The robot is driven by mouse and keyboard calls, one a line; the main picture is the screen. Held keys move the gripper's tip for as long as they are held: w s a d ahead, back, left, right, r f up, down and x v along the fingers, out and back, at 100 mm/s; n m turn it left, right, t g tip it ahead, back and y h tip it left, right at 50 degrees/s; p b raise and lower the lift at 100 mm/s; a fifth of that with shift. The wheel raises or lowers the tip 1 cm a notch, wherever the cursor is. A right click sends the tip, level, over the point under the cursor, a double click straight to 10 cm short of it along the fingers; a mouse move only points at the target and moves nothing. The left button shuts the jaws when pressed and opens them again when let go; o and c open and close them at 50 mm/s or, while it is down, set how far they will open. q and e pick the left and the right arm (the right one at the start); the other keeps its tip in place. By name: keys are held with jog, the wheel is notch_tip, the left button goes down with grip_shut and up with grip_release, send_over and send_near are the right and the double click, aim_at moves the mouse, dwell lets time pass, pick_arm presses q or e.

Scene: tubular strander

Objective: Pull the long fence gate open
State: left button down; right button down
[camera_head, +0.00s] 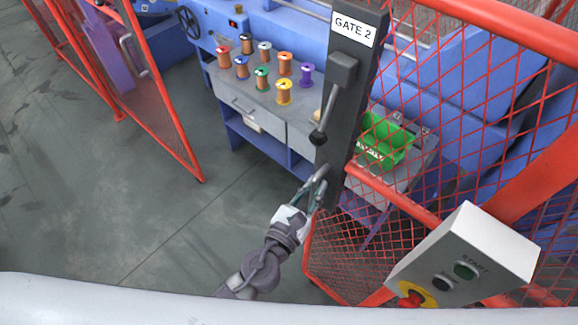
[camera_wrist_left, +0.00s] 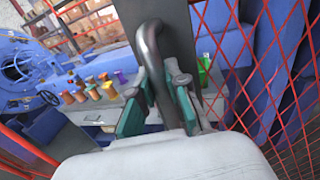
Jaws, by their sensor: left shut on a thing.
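A red mesh fence gate (camera_head: 455,85) stands at the right, with a dark upright post (camera_head: 352,105) at its near end. The post bears a white "GATE 2" sign (camera_head: 353,29) and a grey lever latch with a black knob (camera_head: 319,138). Low on the post is a metal pull handle (camera_head: 321,180); it shows as a thick bent grey bar in the left wrist view (camera_wrist_left: 150,45). My left gripper (camera_head: 310,194) is shut on this handle, with its green-padded fingers on both sides of the bar in the left wrist view (camera_wrist_left: 163,92). My right gripper is out of view.
Another red mesh panel (camera_head: 155,90) with a handle stands at the left, with open grey floor (camera_head: 160,235) between. Behind is a workbench (camera_head: 262,112) with several coloured spools and a green bin (camera_head: 385,140). A START control box (camera_head: 470,255) is at the lower right.

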pick_arm(q)
jog(key=shift+s+d, duration=0.4)
jog(key=shift+d, duration=0.15)
jog(key=shift+s+d, duration=0.1)
jog(key=shift+d, duration=0.05)
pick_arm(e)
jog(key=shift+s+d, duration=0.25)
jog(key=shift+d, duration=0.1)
pick_arm(q)
jog(key=shift+s+d, duration=0.1)
jog(key=c, duration=1.3)
grip_release()
jog(key=shift+c, duration=0.2)
jog(key=shift+o, duration=1)
jog(key=shift+s, duration=0.1)
jog(key=v, duration=1.2)
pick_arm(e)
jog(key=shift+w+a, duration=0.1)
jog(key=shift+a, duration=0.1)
